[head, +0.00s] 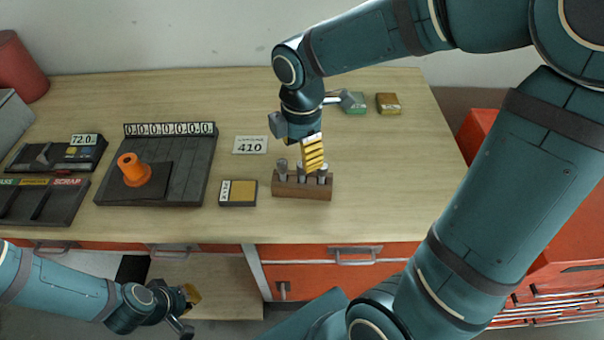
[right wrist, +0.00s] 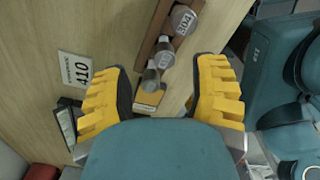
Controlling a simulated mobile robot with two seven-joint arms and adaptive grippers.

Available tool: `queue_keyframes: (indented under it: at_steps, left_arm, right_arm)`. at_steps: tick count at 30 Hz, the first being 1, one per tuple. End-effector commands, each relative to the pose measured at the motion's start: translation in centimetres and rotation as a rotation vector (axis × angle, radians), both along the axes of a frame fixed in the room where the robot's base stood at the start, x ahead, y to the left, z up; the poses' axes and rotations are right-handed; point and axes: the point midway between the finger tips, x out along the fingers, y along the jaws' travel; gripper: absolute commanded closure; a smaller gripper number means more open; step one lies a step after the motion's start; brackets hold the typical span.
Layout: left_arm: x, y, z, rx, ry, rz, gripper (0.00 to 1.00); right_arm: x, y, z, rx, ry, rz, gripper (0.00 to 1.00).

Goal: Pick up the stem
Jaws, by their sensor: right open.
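Three grey metal stems with round, labelled tops stand upright in a brown wooden rack (head: 302,190). In the head view the left stem (head: 282,169) is clear, and the right stem (head: 322,176) is partly seen; the middle one is partly hidden by my right gripper (head: 313,152). In the right wrist view the tops of the far stem (right wrist: 182,19), the middle stem (right wrist: 163,52) and the near stem (right wrist: 151,80) show between the yellow fingers. My right gripper is open and empty, above the rack. My left gripper (head: 187,302) is low, in front of the table; its opening is unclear.
A black-and-yellow box (head: 238,193) stands left of the rack, with a 410 card (head: 250,145) behind it. An orange part (head: 133,170) sits on a dark tray (head: 187,175). Green (head: 354,103) and brown (head: 388,103) boxes stand behind. The table's right side is clear.

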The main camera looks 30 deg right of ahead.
Motion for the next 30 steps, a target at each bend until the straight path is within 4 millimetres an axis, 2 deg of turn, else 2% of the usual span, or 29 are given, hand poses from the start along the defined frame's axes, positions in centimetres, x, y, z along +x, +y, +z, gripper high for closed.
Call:
queue_keyframes:
  at_steps: [5,12,15,24,29,30]
  left_arm:
    - [-0.1,0.0,-0.3,0.000,0.002,-0.002,1.00]
    - [-0.4,-0.1,-1.3,-0.002,0.009,-0.007,1.00]
    - [-0.5,-0.1,-1.5,-0.003,0.010,-0.008,1.00]
    - [-0.5,-0.1,-1.5,-0.003,0.011,-0.009,1.00]
    - [-0.5,-0.1,-1.5,-0.003,0.011,-0.009,1.00]
    - [-0.5,-0.1,-1.5,-0.003,0.011,-0.009,1.00]
  right_arm:
    - [-0.1,0.0,-1.1,0.000,0.001,0.000,0.41]
    - [-0.5,0.0,-4.6,0.000,0.003,-0.001,0.41]
    - [-0.5,0.0,-5.5,0.001,0.002,-0.001,0.41]
    - [-0.5,0.0,-5.7,0.001,0.000,-0.001,0.39]
    - [-0.5,0.0,-5.7,0.001,-0.001,-0.001,0.95]
    - [-0.5,0.0,-5.7,0.001,-0.001,-0.001,1.00]
